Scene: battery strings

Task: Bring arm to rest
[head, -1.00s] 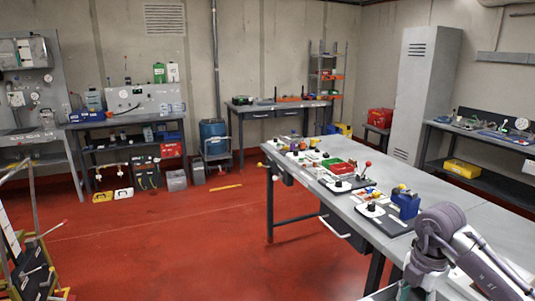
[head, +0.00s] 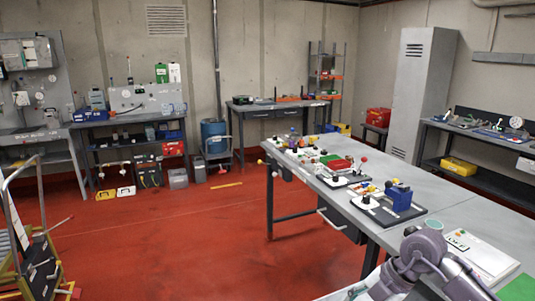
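My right arm (head: 425,253) comes in at the bottom right, a grey and purple jointed link bent over the near end of the long grey table (head: 440,213). Its forearm runs down out of the picture, so the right gripper is not seen. My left arm and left gripper are not in view. The long table carries a row of small boards with knobs and levers, and a blue block-shaped device (head: 398,197) near the arm.
A white board with a green label (head: 480,252) lies right beside my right arm. A yellow-and-grey wheeled frame (head: 38,250) stands at the left. The red floor (head: 170,250) between them is clear. A grey cabinet (head: 424,95) and workbenches line the walls.

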